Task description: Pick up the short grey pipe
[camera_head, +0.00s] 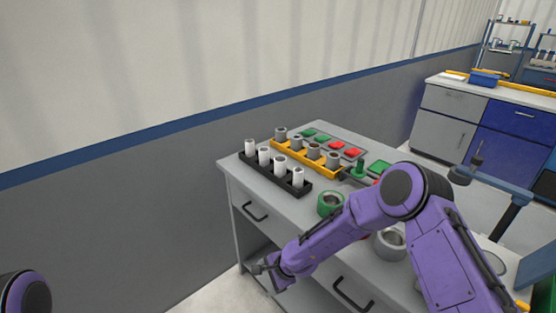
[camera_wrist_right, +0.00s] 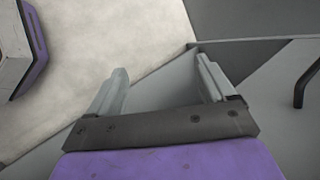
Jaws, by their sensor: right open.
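Several short grey pipes (camera_head: 281,134) stand upright in a yellow rack (camera_head: 303,158) on the grey table, in the head view. I cannot tell which of them is the one named. My right gripper (camera_head: 262,268) is low in front of the table's left drawer side, well away from the rack and below the tabletop. In the right wrist view its two fingers (camera_wrist_right: 161,66) are apart with nothing between them. The pipes do not show in that view. My left gripper is out of view.
A black rack (camera_head: 272,176) with several white pipes stands in front of the yellow one. Green and red blocks (camera_head: 336,145) lie behind. A green ring (camera_head: 330,204) and a thick grey ring (camera_head: 390,244) sit nearer my right arm. A drawer handle (camera_head: 255,212) juts out.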

